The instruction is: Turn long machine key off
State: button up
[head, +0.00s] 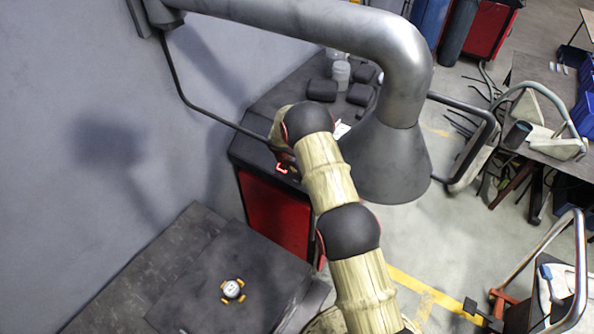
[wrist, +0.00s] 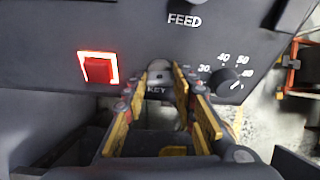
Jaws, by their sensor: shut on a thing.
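The machine's dark control panel (wrist: 130,35) fills the top of the wrist view. A grey metallic key (wrist: 159,67) sits at its lower edge, just above the label "KEY". My gripper (wrist: 161,80) has its yellow-sided fingers on either side of the key and is shut on it. The fingers hide part of the key, and its exact angle is hard to tell. In the head view, the machine (head: 275,218) is a red cabinet with a dark top, against the wall. My arm reaches down to it and mostly hides the gripper and the key.
A lit red square button (wrist: 98,70) is left of the key, and a numbered dial (wrist: 228,78) is right. A grey duct hood (head: 388,165) hangs close to my arm. A dark table (head: 195,265) stands at lower left with a small round device (head: 232,289) on it.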

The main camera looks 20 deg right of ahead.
jog(key=n, duration=0.2)
jog(key=n+h, duration=0.1)
jog(key=n, duration=0.1)
jog(key=shift+w+a+g, duration=0.15)
jog(key=shift+g, duration=0.15)
jog(key=n+h+b, duration=0.1)
jog(key=n, duration=0.2)
jog(key=shift+a+f+n, duration=0.1)
jog(key=shift+n, duration=0.2)
jog(key=n+h+b, duration=0.1)
jog(key=n, duration=0.3)
jog(key=shift+a, duration=0.1)
jog(key=shift+n+h, duration=0.5)
jog(key=shift+n, duration=1.2)
jog(key=o, duration=1.1)
jog(key=shift+f, duration=0.1)
jog(key=shift+a, duration=0.1)
jog(key=v, duration=1.2)
